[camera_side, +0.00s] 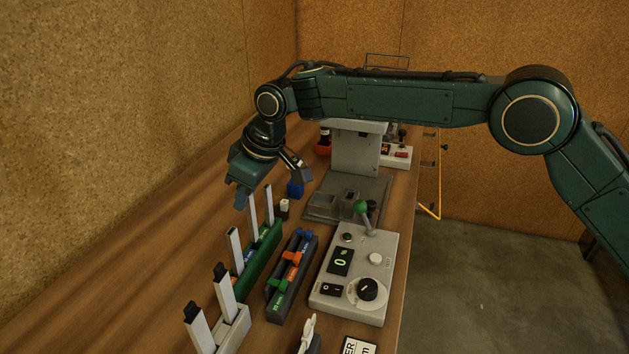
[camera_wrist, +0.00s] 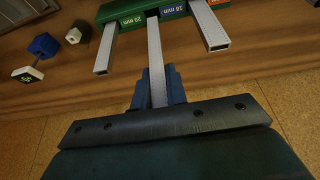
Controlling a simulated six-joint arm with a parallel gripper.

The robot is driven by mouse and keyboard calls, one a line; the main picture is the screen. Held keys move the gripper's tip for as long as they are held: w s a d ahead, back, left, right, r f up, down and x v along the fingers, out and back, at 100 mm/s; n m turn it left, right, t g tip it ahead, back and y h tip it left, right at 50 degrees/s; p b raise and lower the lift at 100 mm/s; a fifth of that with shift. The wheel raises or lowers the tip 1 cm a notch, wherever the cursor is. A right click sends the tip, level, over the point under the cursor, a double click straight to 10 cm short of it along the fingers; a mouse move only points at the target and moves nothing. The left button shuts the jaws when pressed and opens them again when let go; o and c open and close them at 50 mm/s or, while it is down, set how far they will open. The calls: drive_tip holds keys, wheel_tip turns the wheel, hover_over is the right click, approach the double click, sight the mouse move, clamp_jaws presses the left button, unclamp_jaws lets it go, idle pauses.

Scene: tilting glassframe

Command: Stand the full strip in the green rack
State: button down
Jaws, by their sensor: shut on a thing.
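The green rack (camera_side: 262,252) stands on the bench, and its end with coloured size labels also shows in the wrist view (camera_wrist: 133,21). Light grey strips stand at it: a near one (camera_side: 235,252), a middle one (camera_side: 253,216) and a far one (camera_side: 268,205). My gripper (camera_side: 242,203) is above the rack. In the wrist view my blue fingers (camera_wrist: 158,90) are shut around the middle strip (camera_wrist: 156,55), which runs to the rack between two labels. One strip (camera_wrist: 105,48) is left of it and another (camera_wrist: 209,26) right. How deep the held strip sits is unclear.
A grey-white holder (camera_side: 233,327) with two dark-capped strips stands in front. A dark tray (camera_side: 291,277) with coloured labels and a control box (camera_side: 352,275) are to the right. A blue block (camera_side: 295,189) lies behind. The bench left of the rack is clear.

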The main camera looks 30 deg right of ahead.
sight(253, 209)
drive_tip(key=shift+f, duration=3)
idle(0.5)
drive_tip(key=c, duration=1.3)
unclamp_jaws()
drive_tip(key=shift+r, duration=0.1)
drive_tip(key=v, duration=1.3)
drive_tip(key=shift+s+d+r, duration=0.15)
drive_tip(key=shift+r, duration=0.1)
